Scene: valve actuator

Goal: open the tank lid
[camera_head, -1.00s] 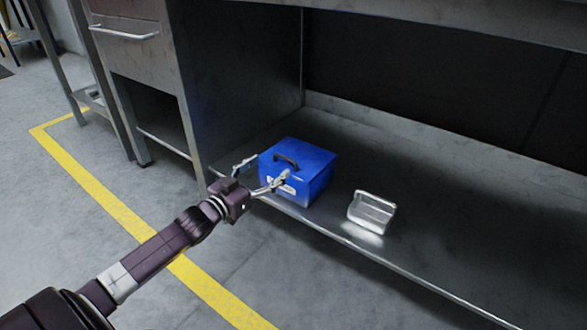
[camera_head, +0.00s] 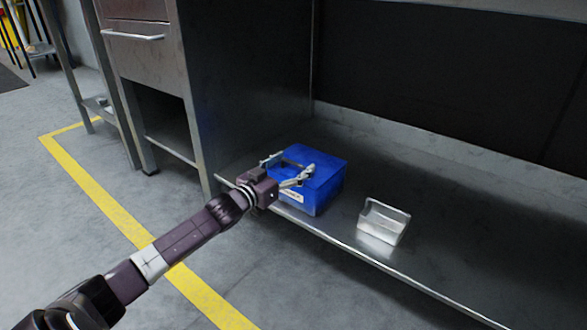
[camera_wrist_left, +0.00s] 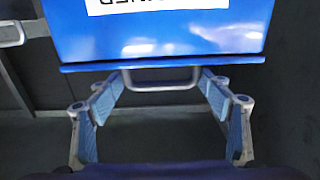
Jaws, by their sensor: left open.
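The tank is a blue box (camera_head: 318,192) with a white label, standing on the low metal shelf. Its blue lid carries a handle (camera_wrist_left: 160,86), best seen in the left wrist view. My left gripper (camera_head: 289,167) is open at the top front of the box. In the head view the fingers partly hide the handle. The lid appears closed. My right gripper is not in view.
A cabinet side wall (camera_head: 250,80) rises at the left behind the box. The shelf's right part is bare.

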